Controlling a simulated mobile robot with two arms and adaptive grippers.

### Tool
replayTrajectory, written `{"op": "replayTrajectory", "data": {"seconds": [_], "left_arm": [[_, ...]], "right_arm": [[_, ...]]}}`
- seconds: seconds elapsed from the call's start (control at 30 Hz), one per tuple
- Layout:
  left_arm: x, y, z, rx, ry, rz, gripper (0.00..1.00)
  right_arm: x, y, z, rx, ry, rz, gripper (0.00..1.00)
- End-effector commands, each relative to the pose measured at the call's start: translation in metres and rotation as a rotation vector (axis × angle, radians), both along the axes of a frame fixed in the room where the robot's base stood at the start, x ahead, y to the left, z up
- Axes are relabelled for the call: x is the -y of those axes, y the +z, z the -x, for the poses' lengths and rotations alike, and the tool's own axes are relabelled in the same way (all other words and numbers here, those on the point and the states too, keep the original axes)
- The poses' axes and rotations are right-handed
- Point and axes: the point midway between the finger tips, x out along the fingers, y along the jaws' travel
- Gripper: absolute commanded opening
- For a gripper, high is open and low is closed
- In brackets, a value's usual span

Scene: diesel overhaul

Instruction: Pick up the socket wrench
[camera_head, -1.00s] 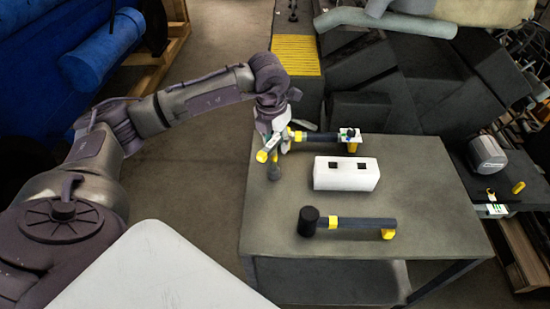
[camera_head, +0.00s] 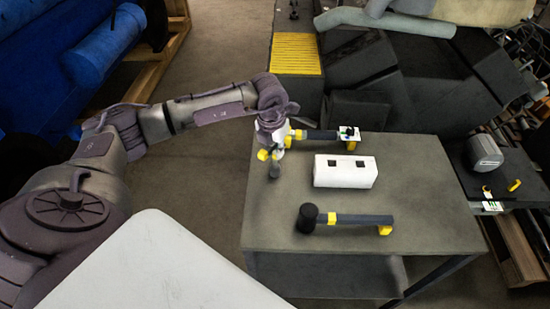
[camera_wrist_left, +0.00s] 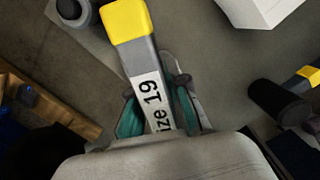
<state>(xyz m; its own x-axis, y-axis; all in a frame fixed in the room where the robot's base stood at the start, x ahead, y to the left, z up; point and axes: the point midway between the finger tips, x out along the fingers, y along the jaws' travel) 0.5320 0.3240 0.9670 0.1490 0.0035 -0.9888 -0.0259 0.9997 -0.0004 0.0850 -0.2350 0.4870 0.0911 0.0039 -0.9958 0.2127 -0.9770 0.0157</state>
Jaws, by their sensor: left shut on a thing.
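My left gripper (camera_head: 274,146) is over the back left corner of the grey table. In the left wrist view its teal-padded fingers (camera_wrist_left: 158,108) are shut around the grey handle of the socket wrench (camera_wrist_left: 147,75). The wrench has a yellow end and a white label whose visible part reads "ize 19". In the head view the gripper partly hides the wrench, and I cannot tell whether it is clear of the table. My right gripper is not in view.
On the table (camera_head: 430,215) are a white block (camera_head: 345,171) with two square holes and a black-headed mallet (camera_head: 308,217). A dark handle (camera_head: 318,134) shows at the back edge, beside a white label. The table's right part is clear.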

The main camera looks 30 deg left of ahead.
Motion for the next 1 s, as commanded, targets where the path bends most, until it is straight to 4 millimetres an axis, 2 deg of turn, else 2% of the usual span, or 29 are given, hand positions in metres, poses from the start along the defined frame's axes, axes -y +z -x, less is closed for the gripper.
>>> {"op": "replayTrajectory", "data": {"seconds": [0.5, 0.63, 0.77, 1.0], "left_arm": [[0.000, 0.004, -0.001, 0.003, 0.000, 0.000, 0.00], [0.000, 0.014, -0.001, 0.005, 0.001, 0.000, 0.00], [0.000, 0.035, -0.002, 0.009, 0.001, 0.001, 0.00], [0.048, 0.068, -0.022, 0.009, -0.006, 0.003, 0.00]], "right_arm": [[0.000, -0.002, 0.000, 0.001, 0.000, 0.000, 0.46], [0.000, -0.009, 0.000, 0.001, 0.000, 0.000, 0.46], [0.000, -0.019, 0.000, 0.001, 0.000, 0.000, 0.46], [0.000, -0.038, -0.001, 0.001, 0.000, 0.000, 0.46]]}}
